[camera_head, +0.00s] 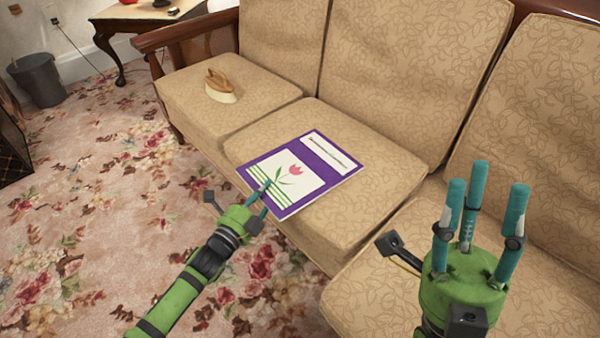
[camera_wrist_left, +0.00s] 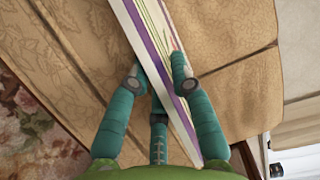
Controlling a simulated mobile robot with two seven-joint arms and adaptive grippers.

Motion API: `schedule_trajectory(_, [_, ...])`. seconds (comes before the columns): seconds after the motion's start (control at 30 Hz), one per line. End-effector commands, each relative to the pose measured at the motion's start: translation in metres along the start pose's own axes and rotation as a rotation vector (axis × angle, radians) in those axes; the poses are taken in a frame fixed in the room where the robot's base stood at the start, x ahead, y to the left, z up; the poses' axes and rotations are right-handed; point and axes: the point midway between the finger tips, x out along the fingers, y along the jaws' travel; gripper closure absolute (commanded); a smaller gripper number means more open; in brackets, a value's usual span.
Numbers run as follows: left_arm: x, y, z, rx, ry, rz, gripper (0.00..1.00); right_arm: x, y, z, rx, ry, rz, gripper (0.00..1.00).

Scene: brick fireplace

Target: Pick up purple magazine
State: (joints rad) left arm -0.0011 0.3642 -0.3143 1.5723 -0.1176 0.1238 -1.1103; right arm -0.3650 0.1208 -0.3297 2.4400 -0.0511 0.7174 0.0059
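The purple magazine (camera_head: 319,160) lies on the middle sofa cushion. Its cover has a white panel with a pink tulip and green stripes, and its near corner reaches the cushion's front edge. My left gripper (camera_head: 266,191) is at the magazine's near left edge, with one finger over the cover. In the left wrist view the magazine (camera_wrist_left: 150,45) runs edge-on between the fingers of my left gripper (camera_wrist_left: 158,72). I cannot tell whether they are closed on it. My right gripper (camera_head: 487,180) is open, empty and fingers up, above the right cushion.
A wooden-handled brush or iron-like object (camera_head: 222,86) sits on the left sofa cushion (camera_head: 190,105). A dark bin (camera_head: 38,80) and a side table (camera_head: 135,22) stand at the upper left. Flowered carpet (camera_head: 90,190) is clear in front of the sofa.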

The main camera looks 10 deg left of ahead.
Motion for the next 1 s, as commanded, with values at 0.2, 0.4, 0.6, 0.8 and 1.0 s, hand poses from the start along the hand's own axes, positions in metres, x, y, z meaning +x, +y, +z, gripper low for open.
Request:
schedule_trajectory(0.2, [0.006, 0.000, 0.000, -0.002, 0.001, 0.000, 0.78, -0.002, 0.002, -0.002, -0.001, 0.019, 0.005, 0.60])
schedule_trajectory(0.4, [0.006, 0.000, 0.000, -0.002, 0.000, 0.000, 1.00, -0.002, 0.002, -0.002, -0.001, 0.018, 0.005, 0.60])
schedule_trajectory(0.6, [0.006, -0.002, 0.000, -0.002, 0.001, -0.004, 1.00, -0.002, 0.002, -0.002, -0.001, 0.018, 0.005, 0.60])
schedule_trajectory(0.8, [0.006, -0.006, 0.000, -0.001, 0.001, -0.004, 1.00, 0.001, 0.001, -0.002, -0.002, 0.013, 0.003, 0.60])
schedule_trajectory(1.0, [0.006, -0.027, 0.000, -0.001, 0.001, -0.004, 1.00, 0.011, -0.006, 0.006, 0.002, -0.078, -0.018, 0.60])
